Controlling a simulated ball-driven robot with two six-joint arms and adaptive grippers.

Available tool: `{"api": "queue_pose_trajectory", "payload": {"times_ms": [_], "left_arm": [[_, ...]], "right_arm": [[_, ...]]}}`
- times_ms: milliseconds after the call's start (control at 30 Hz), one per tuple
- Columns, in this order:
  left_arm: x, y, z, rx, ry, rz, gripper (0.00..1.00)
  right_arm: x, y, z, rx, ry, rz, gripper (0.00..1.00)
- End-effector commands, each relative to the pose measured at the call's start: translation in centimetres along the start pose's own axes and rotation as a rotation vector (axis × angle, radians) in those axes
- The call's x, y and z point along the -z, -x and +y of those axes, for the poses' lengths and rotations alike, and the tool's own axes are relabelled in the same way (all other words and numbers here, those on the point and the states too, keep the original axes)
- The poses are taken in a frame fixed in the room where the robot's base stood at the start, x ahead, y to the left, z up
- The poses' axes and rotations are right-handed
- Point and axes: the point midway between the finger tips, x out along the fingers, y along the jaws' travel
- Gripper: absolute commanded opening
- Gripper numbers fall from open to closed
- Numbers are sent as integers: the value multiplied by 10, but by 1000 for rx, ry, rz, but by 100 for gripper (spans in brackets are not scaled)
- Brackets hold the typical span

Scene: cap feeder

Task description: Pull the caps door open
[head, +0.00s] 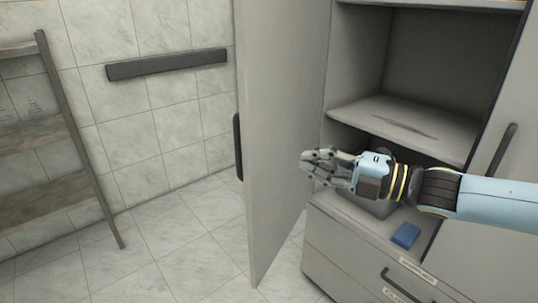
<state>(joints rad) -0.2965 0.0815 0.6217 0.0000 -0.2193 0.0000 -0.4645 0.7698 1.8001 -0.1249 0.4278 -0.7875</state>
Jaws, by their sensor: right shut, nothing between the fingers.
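The caps door (277,120) is a tall pale grey cabinet door. It stands swung out from the cabinet, and its dark handle (238,147) shows at its left edge. My right gripper (306,163) reaches in from the right, on the inner side of the door. It is shut and empty, with its fingertips close to the door's inner face. I cannot tell whether they touch it. My left gripper is not in view.
The open cabinet has a shelf (405,126) and a blue block (406,235) on its lower ledge. Drawers (350,262) with a dark handle are below. A wooden rack (45,150) stands at the left. The tiled floor (165,255) left of the door is clear.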

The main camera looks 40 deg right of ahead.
Motion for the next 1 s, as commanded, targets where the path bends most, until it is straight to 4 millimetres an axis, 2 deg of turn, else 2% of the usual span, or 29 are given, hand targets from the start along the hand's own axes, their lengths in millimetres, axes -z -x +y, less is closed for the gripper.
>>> {"api": "queue_pose_trajectory", "payload": {"times_ms": [33,167,600,800,1000], "left_arm": [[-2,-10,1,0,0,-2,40],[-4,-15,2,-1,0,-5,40],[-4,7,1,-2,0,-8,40],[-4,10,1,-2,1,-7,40],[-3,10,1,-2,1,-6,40]], "right_arm": [[0,-11,-3,-7,2,-2,0],[-1,-31,-2,-6,0,-3,0],[-1,-84,3,-4,-4,-5,0],[-1,-94,1,-1,-3,-3,0],[0,-94,0,0,-3,-2,0]]}}
